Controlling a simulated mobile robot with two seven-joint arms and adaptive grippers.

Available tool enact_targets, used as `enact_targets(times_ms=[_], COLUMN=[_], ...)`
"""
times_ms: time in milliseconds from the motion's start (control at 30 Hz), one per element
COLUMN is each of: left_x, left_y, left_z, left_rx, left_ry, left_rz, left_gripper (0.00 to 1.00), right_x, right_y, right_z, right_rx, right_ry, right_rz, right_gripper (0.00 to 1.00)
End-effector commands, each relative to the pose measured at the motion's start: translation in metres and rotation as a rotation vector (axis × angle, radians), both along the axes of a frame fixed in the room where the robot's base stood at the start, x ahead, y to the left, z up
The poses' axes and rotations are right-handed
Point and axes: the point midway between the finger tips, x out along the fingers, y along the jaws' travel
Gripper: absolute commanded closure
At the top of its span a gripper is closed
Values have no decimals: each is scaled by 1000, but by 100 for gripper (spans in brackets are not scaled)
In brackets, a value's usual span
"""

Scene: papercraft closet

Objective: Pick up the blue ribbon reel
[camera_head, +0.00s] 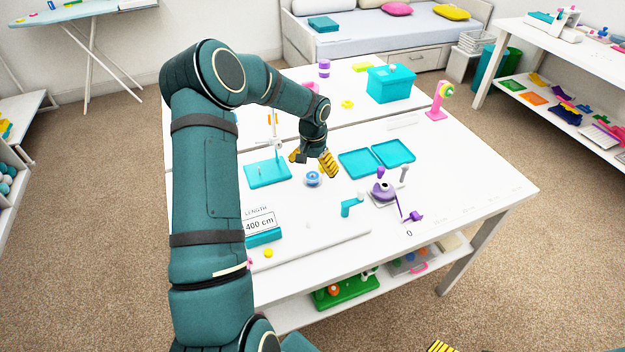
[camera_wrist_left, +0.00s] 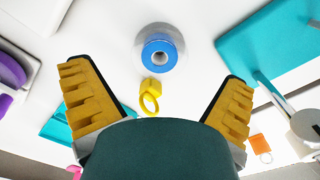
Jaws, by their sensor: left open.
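The blue ribbon reel (camera_head: 313,180) stands on the white table, just below my left gripper in the head view. In the left wrist view the reel (camera_wrist_left: 160,56) is a blue ring with a dark centre hole on a pale round base, centred ahead of the fingers. My left gripper (camera_head: 315,160) is open and empty, its yellow ridged fingers apart; the left wrist view shows both fingers (camera_wrist_left: 160,100) with the reel beyond them, not between them. Only a yellow-striped tip of my right gripper (camera_head: 440,346) shows at the bottom edge of the head view.
A yellow ring piece (camera_wrist_left: 150,96) lies close to the reel in the left wrist view. A teal box (camera_head: 390,84) stands at the back.

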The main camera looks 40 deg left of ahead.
Motion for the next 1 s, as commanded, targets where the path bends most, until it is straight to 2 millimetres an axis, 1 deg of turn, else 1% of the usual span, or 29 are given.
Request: enact_targets(times_ms=[33,200,300,467,500,567,600,633,1000], left_x=[-2,-2,-1,-2,-2,-2,-2,-2,-2], left_y=[-1,-2,-2,-2,-2,-2,-2,-2,-2], left_z=[-11,-33,-36,-35,-35,-35,-35,-35,-33], left_rx=[-2,0,0,1,1,1,1,1,1], left_ry=[3,2,0,0,0,0,0,0,0], left_rz=[-1,0,0,0,0,0,0,0,0], left_gripper=[0,0,0,0,15,36,49,53,53], right_x=[1,2,2,2,2,2,2,2,2], right_y=[0,0,0,0,0,0,0,0,0], right_z=[-5,-10,-10,-10,-10,-10,-10,-10,-9], right_rx=[0,0,-1,-1,-1,-1,-1,-1,-1], right_ry=[-1,-4,-5,-5,-5,-5,-5,-5,-5], right_rz=[0,-1,-1,-2,-2,-2,-2,-1,-2], right_gripper=[4,4,4,4,4,4,4,4,4])
